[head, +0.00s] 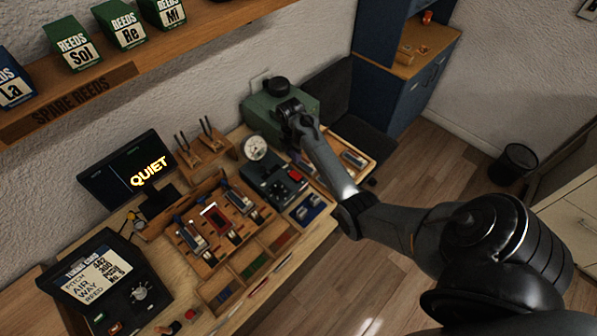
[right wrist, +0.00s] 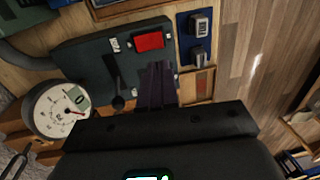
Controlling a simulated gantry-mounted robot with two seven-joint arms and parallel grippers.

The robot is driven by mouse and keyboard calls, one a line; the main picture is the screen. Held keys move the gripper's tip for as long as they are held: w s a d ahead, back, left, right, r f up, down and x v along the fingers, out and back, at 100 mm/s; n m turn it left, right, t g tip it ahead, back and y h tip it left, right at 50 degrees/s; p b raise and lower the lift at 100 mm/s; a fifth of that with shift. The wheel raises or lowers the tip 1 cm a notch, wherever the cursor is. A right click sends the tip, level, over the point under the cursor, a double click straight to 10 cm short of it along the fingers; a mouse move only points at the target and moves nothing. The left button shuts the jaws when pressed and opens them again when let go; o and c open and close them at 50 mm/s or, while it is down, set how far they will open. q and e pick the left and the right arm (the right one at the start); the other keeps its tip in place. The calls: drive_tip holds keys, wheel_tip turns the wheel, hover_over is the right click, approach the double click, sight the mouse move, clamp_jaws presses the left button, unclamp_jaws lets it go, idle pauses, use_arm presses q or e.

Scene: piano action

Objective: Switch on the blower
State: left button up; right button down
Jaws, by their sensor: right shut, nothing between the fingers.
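A dark control box (head: 272,182) with a red switch (head: 295,176) stands on the bench beside a round white gauge (head: 255,147). A green machine with a black cap (head: 262,117) sits behind it; I cannot tell for certain that it is the blower. My right gripper (head: 299,158) is shut and empty over the box's far side. In the right wrist view its fingers (right wrist: 158,84) lie just below the red switch (right wrist: 149,41), right of a black lever (right wrist: 115,82). Contact cannot be told. My left gripper is out of view.
A screen reading QUIET (head: 130,172) and a tuning display (head: 100,280) stand left. A wooden rack of reed parts (head: 217,222) and compartment trays (head: 250,265) fill the middle bench. A shelf of reed boxes (head: 165,50) hangs above. Floor (head: 430,170) is open at right.

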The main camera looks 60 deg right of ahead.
sight(298, 177)
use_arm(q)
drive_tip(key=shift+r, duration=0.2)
use_arm(e)
drive_tip(key=f, duration=0.6)
drive_tip(key=s+f, duration=0.1)
drive_tip(key=f, duration=0.2)
drive_tip(key=shift+s+a+f, duration=0.1)
drive_tip(key=shift+a, duration=0.05)
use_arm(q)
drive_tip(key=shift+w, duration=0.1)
use_arm(e)
drive_tip(key=shift+a, duration=0.1)
